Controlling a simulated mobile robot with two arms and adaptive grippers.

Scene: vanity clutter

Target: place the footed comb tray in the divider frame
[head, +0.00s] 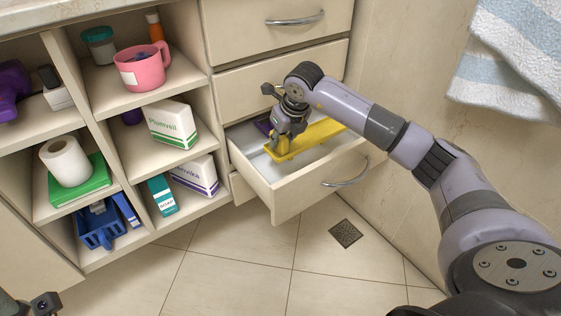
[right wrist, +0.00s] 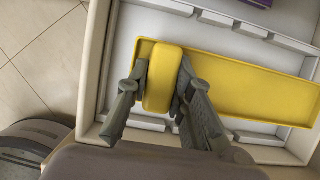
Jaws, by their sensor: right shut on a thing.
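The footed comb tray is a long yellow tray (head: 305,139) in the head view, over the inside of the open drawer. In the right wrist view the yellow tray (right wrist: 250,90) runs to the right, with a raised yellow block at its left end. My right gripper (right wrist: 160,92) is shut on that block, one finger on each side; it also shows in the head view (head: 280,143). The white divider frame (right wrist: 232,23) with notched strips lies in the drawer around the tray. I cannot tell whether the tray rests in it or hovers. A dark part at the lower-left corner may be my left gripper (head: 42,304).
The open drawer (head: 300,197) has raised walls and a purple item (head: 263,125) at its back. Shelves at left hold a pink mug (head: 141,67), boxes, a paper roll (head: 67,161) and a blue basket (head: 99,226). A towel (head: 515,60) hangs at right. The floor in front is clear.

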